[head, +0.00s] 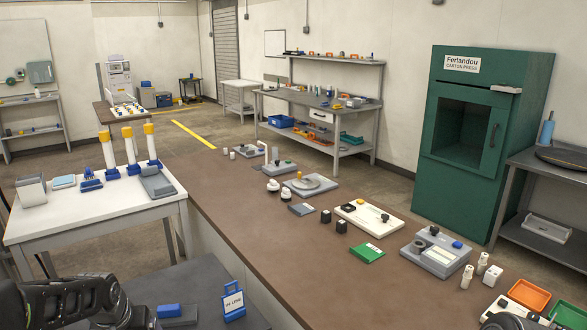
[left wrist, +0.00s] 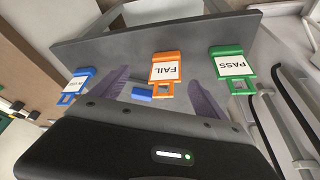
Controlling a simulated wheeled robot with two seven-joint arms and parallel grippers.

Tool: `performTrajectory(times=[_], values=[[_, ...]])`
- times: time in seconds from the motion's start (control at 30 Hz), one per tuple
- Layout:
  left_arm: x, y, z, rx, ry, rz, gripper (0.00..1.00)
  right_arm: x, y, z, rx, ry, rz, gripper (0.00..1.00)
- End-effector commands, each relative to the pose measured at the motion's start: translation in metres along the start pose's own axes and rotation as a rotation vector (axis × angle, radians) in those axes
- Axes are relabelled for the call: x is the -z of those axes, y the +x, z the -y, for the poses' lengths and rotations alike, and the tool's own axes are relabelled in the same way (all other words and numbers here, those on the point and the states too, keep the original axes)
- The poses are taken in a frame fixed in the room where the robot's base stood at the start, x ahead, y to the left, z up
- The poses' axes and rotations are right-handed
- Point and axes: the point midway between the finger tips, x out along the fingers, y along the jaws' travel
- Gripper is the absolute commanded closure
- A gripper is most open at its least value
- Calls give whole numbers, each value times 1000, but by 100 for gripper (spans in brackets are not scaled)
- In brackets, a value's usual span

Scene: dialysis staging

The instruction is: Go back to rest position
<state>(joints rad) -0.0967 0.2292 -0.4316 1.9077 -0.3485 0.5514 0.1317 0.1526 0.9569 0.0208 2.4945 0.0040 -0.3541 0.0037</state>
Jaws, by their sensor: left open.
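My left gripper (left wrist: 157,76) shows in the left wrist view with its two purple-grey fingers spread wide and nothing held between them. Beyond the fingers are an orange FAIL tag (left wrist: 163,88) and a small blue block (left wrist: 142,93). A green PASS tag (left wrist: 233,68) is to the right and a blue tag (left wrist: 77,85) to the left. In the head view, black links of my left arm enter at the bottom left; the left fingers are not visible there. A dark part at the bottom right edge may be my right arm; its fingers do not show.
A dark grey surface (head: 200,279) holds a blue tag (head: 233,304). A brown counter (head: 270,237) carries several devices and an orange tray (head: 529,295). A white table (head: 95,223) with white-and-yellow bottles stands left. A green cabinet (head: 430,158) stands back right.

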Motion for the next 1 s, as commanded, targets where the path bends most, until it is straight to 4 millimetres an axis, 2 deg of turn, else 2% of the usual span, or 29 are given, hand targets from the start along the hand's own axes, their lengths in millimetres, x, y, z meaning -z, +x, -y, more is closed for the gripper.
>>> performTrajectory(times=[0.33,0.47,0.57,0.67,0.77,0.8,0.9,1.0], values=[[-38,48,-44,-58,43,48,15,1,0,0,0,0,-2,47],[-67,75,-69,-96,61,79,15,1,0,0,0,0,-2,47],[-99,98,-93,-132,73,113,15,1,0,0,0,0,-2,47],[-145,123,-122,-179,83,159,15,1,0,0,0,0,-2,47],[-212,146,-156,-237,81,224,15,1,0,0,0,0,-2,47],[-242,152,-169,-260,77,251,15,1,0,0,0,0,-2,47],[-310,157,-197,-309,60,315,15,1,0,0,0,0,-2,47],[-363,153,-215,-341,40,363,15,1,0,0,0,0,-2,47]])
